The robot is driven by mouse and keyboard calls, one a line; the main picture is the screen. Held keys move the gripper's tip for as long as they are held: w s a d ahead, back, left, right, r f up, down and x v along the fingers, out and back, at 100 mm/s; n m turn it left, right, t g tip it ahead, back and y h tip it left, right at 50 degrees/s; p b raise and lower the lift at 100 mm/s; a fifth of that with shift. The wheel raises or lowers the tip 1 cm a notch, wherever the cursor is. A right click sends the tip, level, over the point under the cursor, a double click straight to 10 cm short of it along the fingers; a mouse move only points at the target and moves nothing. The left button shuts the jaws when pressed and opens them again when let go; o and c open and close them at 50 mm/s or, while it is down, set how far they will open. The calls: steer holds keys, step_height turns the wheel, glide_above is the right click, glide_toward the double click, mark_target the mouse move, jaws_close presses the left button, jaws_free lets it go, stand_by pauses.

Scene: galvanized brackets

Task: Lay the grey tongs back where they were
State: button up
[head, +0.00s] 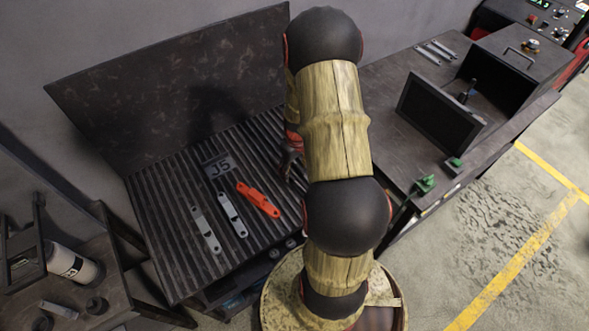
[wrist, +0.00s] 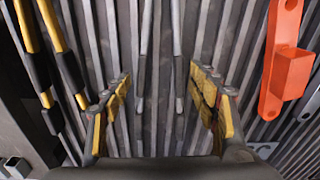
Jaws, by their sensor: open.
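The grey tongs (wrist: 178,45) show in the wrist view as two slim light-grey legs lying along the dark slats, between my fingers. Their upper end runs out of the picture. My gripper (wrist: 160,105) is open above them, one yellow-padded finger to each side, and I see no contact. In the head view my gripper (head: 292,158) is mostly hidden behind my arm, low over the right part of the slatted bench (head: 165,215). The tongs cannot be made out there.
An orange bracket (head: 258,199) lies left of my gripper, with two grey brackets (head: 232,214) (head: 206,229) beyond and a J5 plate (head: 218,168) behind. A yellow-and-black tool (wrist: 48,50) lies left in the wrist view. A dark upright panel (head: 180,85) backs the bench.

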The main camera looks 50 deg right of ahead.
step_height(320, 180, up, 12)
steer(key=shift+s, duration=0.25)
stand_by(0.5)
stand_by(0.5)
steer(key=s+a+r+n+t+b, duration=0.1)
steer(key=s+a+r+b, duration=0.1)
steer(key=a+r, duration=0.4)
steer(key=s+a+r+t+b, duration=0.1)
steer(key=a+r, duration=0.6)
steer(key=a, duration=0.8)
steer(key=s+a+r+n+t+b, duration=0.1)
steer(key=s+a+r+t+b, duration=0.1)
steer(key=a+r, duration=0.5)
steer(key=s+a+t, duration=0.1)
steer(key=s+a, duration=0.1)
steer(key=a, duration=0.1)
steer(key=shift+s+a+r+n+b, duration=0.15)
steer(key=shift+s+a+n+b, duration=0.05)
steer(key=shift+a+n+b, duration=0.1)
steer(key=shift+c, duration=1)
